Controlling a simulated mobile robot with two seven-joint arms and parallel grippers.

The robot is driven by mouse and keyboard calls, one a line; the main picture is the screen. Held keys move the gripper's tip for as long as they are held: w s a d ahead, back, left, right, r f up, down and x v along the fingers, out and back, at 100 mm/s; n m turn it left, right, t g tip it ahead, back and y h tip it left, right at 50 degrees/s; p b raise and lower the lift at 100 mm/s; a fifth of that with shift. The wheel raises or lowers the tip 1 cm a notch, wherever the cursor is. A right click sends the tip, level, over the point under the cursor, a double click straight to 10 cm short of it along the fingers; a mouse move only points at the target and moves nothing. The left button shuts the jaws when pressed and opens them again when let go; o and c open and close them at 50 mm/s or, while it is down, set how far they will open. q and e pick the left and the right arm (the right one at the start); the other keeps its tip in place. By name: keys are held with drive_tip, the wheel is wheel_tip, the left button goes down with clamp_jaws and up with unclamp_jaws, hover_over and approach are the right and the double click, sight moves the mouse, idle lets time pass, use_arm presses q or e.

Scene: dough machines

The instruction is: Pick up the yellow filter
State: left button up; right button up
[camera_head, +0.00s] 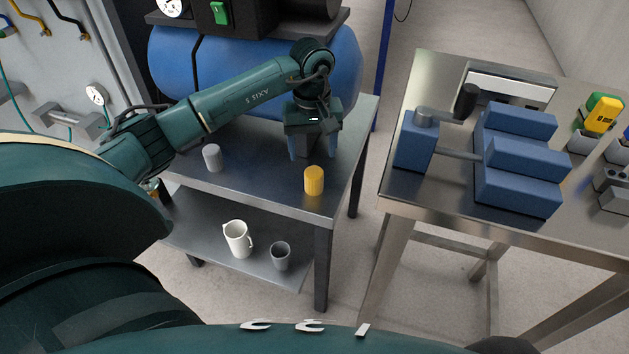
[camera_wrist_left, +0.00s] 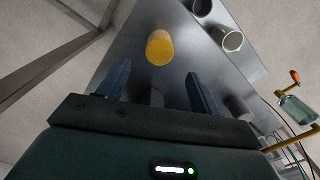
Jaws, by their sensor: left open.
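The yellow filter (camera_head: 314,180) is a small ribbed cylinder standing upright near the front right edge of the metal table top (camera_head: 265,190). It also shows in the left wrist view (camera_wrist_left: 160,48), ahead of the fingertips and roughly between their lines. My left gripper (camera_head: 313,155) points down over the table, behind the filter in the head view. Its two blue fingers (camera_wrist_left: 158,85) are apart with nothing between them. The filter is apart from the fingers. My right gripper is not in view.
A grey cylinder (camera_head: 212,158) stands on the same table top, left of the filter. A white pitcher (camera_head: 237,239) and a grey cup (camera_head: 281,256) stand on the lower shelf. A blue tank (camera_head: 245,65) rises behind. A second table with a blue vise (camera_head: 520,160) is on the right.

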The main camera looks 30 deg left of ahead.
sight(314, 172)
use_arm(q)
drive_tip(key=f, duration=0.5)
drive_tip(key=shift+s+d+b, duration=0.3)
drive_tip(key=shift+d+b, duration=0.05)
drive_tip(key=shift+d, duration=0.05)
drive_tip(key=shift+f, duration=0.4)
drive_tip(key=c, duration=1.1)
